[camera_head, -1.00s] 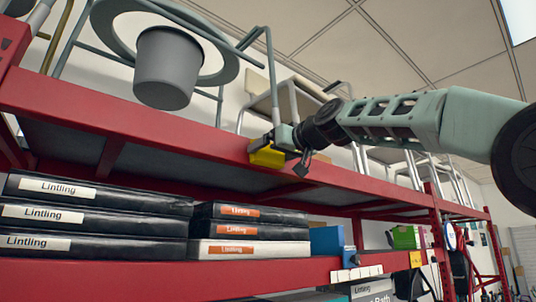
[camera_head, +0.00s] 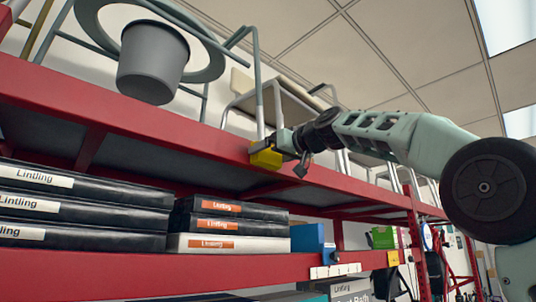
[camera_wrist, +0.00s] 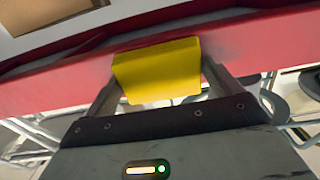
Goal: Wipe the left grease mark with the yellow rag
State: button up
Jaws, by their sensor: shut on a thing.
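The yellow rag (camera_head: 266,158) is at the front face of the upper red shelf beam (camera_head: 200,126). My gripper (camera_head: 282,147) is shut on it. In the wrist view the yellow rag (camera_wrist: 158,70) sits between my two fingers and overlaps the red beam (camera_wrist: 240,45). It looks to be against the beam, but I cannot tell for certain whether it touches.
A grey bin (camera_head: 152,62) and chairs (camera_head: 270,95) stand on the upper shelf. Black boxes labelled Lintling (camera_head: 80,213) and a blue box (camera_head: 307,238) are on the shelf below.

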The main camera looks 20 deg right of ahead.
aim_at(232, 147)
jog(key=shift+s+a, duration=0.4)
jog(key=shift+a, duration=0.75)
jog(key=shift+s+a, duration=0.35)
jog(key=shift+a, duration=0.8)
jog(key=shift+s+a, duration=0.4)
jog(key=shift+a, duration=0.75)
jog(key=shift+s+a+r+p, duration=0.1)
jog(key=shift+s+a+p, duration=0.1)
jog(key=shift+a+p, duration=0.35)
jog(key=shift+s+a+r+p, duration=0.15)
jog(key=shift+a+p, duration=0.2)
jog(key=shift+a, duration=0.4)
jog(key=shift+s+a+f, duration=0.1)
jog(key=shift+a+f, duration=0.15)
jog(key=shift+a, duration=0.1)
jog(key=shift+s+d+f+b, duration=0.1)
jog(key=shift+s+f+b, duration=0.1)
jog(key=shift+s+b, duration=0.4)
jog(key=shift+r+b+v, duration=0.2)
jog(key=shift+b+v, duration=1.15)
jog(key=shift+v, duration=1)
